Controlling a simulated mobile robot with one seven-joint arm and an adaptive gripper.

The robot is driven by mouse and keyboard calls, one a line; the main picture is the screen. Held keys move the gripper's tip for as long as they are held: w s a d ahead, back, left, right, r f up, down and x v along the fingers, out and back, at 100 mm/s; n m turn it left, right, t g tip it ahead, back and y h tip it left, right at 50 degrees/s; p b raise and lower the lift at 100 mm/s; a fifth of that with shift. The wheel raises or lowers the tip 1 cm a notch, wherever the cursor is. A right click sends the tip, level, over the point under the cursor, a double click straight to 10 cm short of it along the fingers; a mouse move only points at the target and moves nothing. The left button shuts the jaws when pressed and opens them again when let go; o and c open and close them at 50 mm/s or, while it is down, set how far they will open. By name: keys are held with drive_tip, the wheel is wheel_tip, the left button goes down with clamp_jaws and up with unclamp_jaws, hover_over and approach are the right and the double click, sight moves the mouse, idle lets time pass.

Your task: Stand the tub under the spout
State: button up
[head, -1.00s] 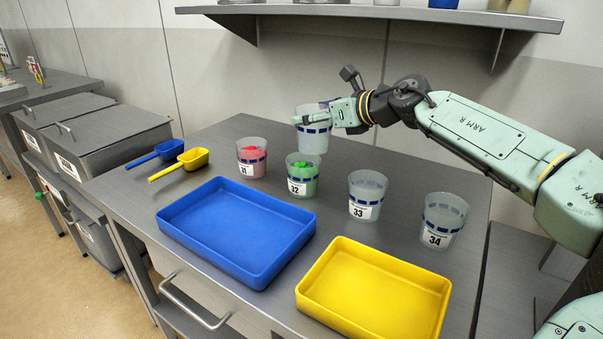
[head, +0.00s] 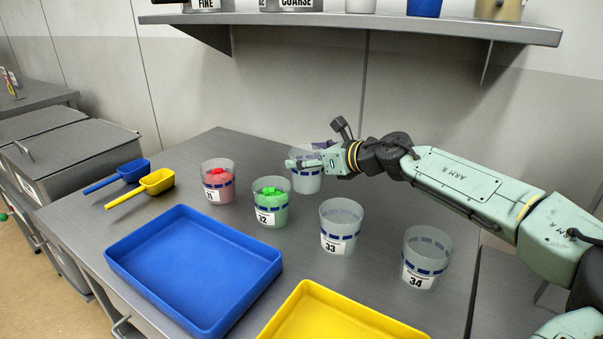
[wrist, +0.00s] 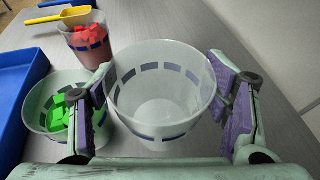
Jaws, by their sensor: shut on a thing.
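My gripper (head: 309,163) is shut on a clear, empty tub with a blue dashed band (head: 307,181). The wrist view shows this held tub (wrist: 160,95) upright between the two purple-padded fingers (wrist: 162,108), its inside bare. In the head view it is behind the tubs marked 32 and 33, near the back of the steel table. I cannot tell whether its base touches the table. No spout can be made out in either view.
Tub 31 (head: 218,187) holds red pieces and tub 32 (head: 270,210) green ones. Tubs 33 (head: 340,230) and 34 (head: 424,262) look empty. Blue (head: 195,265) and yellow (head: 335,325) trays lie in front, two scoops (head: 157,180) at left. A wall shelf (head: 350,28) overhangs behind.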

wheel_tip(320, 180, down, 4)
drive_tip(key=shift+r+p, duration=0.2)
drive_tip(key=shift+p, duration=0.35)
drive_tip(key=shift+f, duration=0.25)
drive_tip(key=shift+f, duration=0.1)
drive_tip(key=shift+f+b, duration=0.2)
drive_tip(key=shift+b, duration=0.15)
drive_tip(key=o, duration=0.9)
drive_tip(key=shift+r, duration=0.1)
